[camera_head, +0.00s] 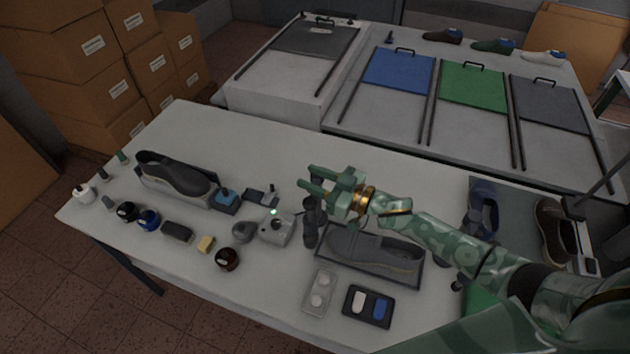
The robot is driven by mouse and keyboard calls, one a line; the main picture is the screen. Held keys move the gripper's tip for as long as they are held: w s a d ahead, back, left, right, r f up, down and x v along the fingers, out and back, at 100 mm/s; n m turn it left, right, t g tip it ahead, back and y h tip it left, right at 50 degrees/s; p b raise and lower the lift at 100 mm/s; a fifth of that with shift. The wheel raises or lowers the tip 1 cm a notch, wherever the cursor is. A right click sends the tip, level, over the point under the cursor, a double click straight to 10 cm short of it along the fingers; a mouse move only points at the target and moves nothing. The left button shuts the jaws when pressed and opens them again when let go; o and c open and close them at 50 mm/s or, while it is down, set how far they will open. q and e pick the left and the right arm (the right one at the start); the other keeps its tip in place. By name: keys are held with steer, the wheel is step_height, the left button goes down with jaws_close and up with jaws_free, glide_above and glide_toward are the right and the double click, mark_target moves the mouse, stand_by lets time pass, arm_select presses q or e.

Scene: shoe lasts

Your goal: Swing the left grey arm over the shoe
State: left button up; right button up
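A grey shoe (374,251) lies in a dark shallow tray in the front middle of the white table. A dark grey upright piece (310,224), possibly the left grey arm, stands at the left end of that tray. I cannot make out its hinge. My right gripper (312,179) is above the table, just behind and above this upright piece. Its two green fingers point left and are apart, with nothing seen between them. My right forearm passes over the shoe's right side and hides part of the area there. My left gripper is not in view.
A grey device (277,229) with a green light stands left of the upright piece. A dark shoe (175,176) and small jars and bottles are further left. A clear tray (320,291) and black tray (368,306) lie in front. The table's back middle is clear.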

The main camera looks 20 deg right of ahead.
steer(key=s+a+r+p, duration=0.3)
steer(key=s+r+p, duration=0.2)
steer(key=s, duration=0.5)
steer(key=p, duration=0.2)
steer(key=shift+r+p, duration=0.3)
steer(key=shift+r, duration=0.1)
